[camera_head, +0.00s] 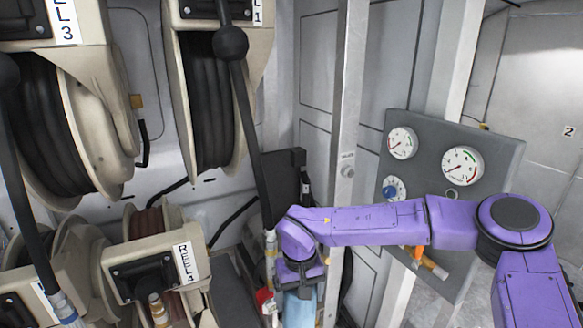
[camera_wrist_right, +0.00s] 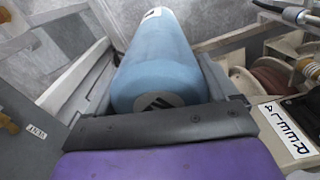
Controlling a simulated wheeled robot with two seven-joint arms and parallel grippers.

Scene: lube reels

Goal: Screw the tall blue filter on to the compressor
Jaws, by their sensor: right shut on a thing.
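The blue filter (camera_head: 299,311) is a light blue cylinder at the bottom of the head view, partly cut off by the frame edge. In the right wrist view the blue filter (camera_wrist_right: 163,55) lies lengthwise between the two grey fingers, with a dark mark on its near end face. My right gripper (camera_head: 300,287) is shut on it. The gripper also shows in the right wrist view (camera_wrist_right: 155,82), one finger on each side of the filter. I cannot make out the compressor or a filter mount. My left gripper is not in view.
Hose reels (camera_head: 208,100) fill the left, with a reel labelled REEL 4 (camera_head: 155,258) below. A grey gauge panel (camera_head: 425,160) stands right of a metal post (camera_head: 347,110), behind my right arm. A dark hose with a ball (camera_head: 230,43) hangs near the gripper.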

